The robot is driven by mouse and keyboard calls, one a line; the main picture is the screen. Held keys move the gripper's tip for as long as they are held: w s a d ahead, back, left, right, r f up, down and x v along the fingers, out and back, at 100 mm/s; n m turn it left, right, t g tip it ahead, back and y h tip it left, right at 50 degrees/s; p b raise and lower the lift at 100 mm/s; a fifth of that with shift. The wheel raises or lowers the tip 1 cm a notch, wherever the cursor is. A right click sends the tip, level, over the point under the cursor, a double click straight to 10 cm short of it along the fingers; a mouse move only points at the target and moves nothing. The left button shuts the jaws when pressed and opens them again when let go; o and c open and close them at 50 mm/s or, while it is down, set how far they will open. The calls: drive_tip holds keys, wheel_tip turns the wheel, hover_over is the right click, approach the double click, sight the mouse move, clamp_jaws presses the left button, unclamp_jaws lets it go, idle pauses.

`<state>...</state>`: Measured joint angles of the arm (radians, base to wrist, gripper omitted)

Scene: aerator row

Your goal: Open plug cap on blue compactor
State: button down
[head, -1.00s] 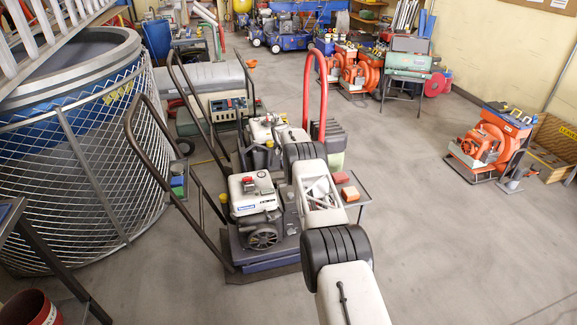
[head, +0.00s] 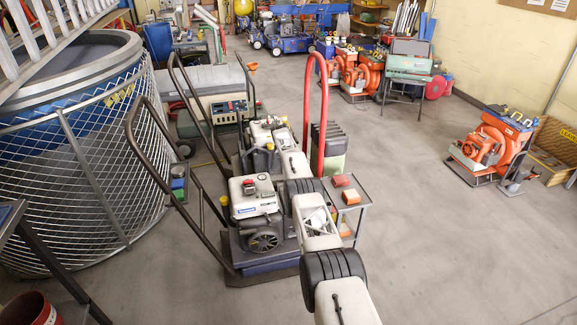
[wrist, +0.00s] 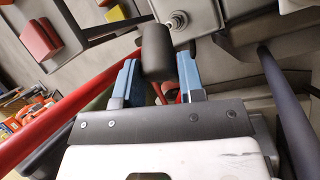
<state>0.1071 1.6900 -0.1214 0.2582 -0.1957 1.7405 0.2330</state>
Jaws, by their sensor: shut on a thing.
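In the wrist view, my gripper's blue fingers (wrist: 158,85) are shut on a dark grey cylinder, which looks like the plug cap (wrist: 158,50). The cap stands out beyond the fingertips. A small silver stud with a round base (wrist: 177,20) shows just beyond the cap, apart from it in the picture. In the head view, a compactor with a white engine and blue base (head: 252,205) stands left of my arm. Another compactor (head: 262,137) stands behind it. My arm reaches toward the rear one. My fingers and the cap are hidden in the head view.
A red hoop-shaped bar (head: 320,115) rises close to my arm and crosses the left of the wrist view (wrist: 65,105). A small metal table (head: 352,197) with red and orange blocks stands to the right. Open floor lies further right.

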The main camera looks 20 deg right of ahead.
drive_tip(key=shift+s+d+f, duration=0.1)
drive_tip(key=shift+s+f, duration=0.15)
drive_tip(key=shift+f, duration=0.05)
drive_tip(key=c, duration=0.7)
unclamp_jaws()
drive_tip(key=shift+w+r, duration=0.1)
drive_tip(key=shift+r, duration=0.05)
drive_tip(key=shift+c, duration=0.2)
drive_tip(key=shift+w+r, duration=0.1)
drive_tip(key=shift+r, duration=0.2)
drive_tip(key=shift+r, duration=1.5)
drive_tip(key=shift+s, duration=0.2)
drive_tip(key=shift+s+r, duration=0.1)
drive_tip(key=shift+s, duration=0.3)
drive_tip(key=s+a+r, duration=0.1)
drive_tip(key=s+a, duration=0.1)
drive_tip(key=s, duration=1.2)
drive_tip(key=shift+s+a+r, duration=0.15)
drive_tip(key=shift+s, duration=0.25)
